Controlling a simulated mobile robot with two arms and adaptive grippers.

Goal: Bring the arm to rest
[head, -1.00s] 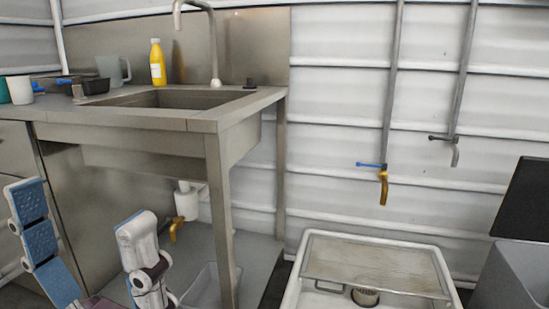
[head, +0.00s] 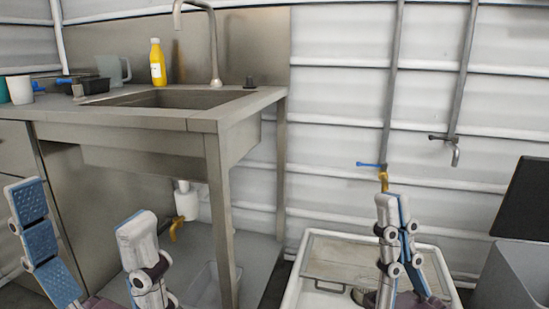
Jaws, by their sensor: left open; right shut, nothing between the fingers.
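My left gripper (head: 88,224) is at the lower left of the head view, in front of the sink unit's lower part. Its two fingers are wide apart and nothing is between them. My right gripper (head: 391,205) points up at the lower right, in front of the white basin (head: 293,293). Its fingers are together with nothing between them. It hides part of the basin, its mesh cover and the lower end of the brass tap (head: 383,180).
A steel sink unit (head: 205,118) fills the left, with a yellow bottle (head: 157,63) and cups on top. A clear bin (head: 205,287) sits under it. A grey bin with a dark lid (head: 522,205) stands at the right. The space between the grippers is partly taken by a table leg (head: 222,220).

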